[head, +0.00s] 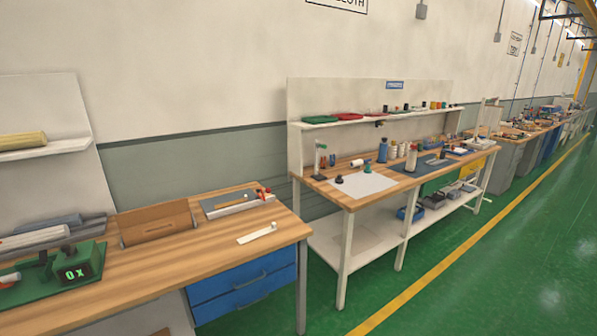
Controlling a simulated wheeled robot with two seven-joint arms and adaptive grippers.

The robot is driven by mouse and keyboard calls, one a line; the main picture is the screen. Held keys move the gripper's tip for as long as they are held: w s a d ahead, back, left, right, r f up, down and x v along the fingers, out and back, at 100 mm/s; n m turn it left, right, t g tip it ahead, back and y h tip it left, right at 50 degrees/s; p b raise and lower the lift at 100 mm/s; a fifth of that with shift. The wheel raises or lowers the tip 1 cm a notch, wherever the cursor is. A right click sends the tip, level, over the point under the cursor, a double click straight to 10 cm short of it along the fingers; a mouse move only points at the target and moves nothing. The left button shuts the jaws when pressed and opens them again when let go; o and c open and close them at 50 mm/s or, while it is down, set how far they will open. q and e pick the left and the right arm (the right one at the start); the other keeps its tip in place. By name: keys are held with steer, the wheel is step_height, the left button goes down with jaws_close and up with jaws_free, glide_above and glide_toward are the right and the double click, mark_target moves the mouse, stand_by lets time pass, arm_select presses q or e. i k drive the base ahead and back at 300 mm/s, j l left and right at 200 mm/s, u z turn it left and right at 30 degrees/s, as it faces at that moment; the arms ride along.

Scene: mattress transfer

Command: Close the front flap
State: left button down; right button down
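A brown, low box-like thing (158,222), perhaps cardboard, lies on the near wooden workbench (160,270). It has a dark slot or line on its face. It is small in the picture, and I cannot tell which part is a front flap or whether any flap is open. Neither of my grippers is in the head view.
Blue drawers (243,289) hang below. A second bench (345,203) stands beyond; the green floor (440,290) is clear.

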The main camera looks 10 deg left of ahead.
mark_target(126, 219)
steer(key=u, duration=1.35)
steer(key=i+z, duration=0.15)
steer(key=z, duration=0.2)
steer(key=i+z, duration=0.1)
steer(key=z, duration=0.25)
steer(key=i+z, duration=0.15)
steer(key=z, duration=0.2)
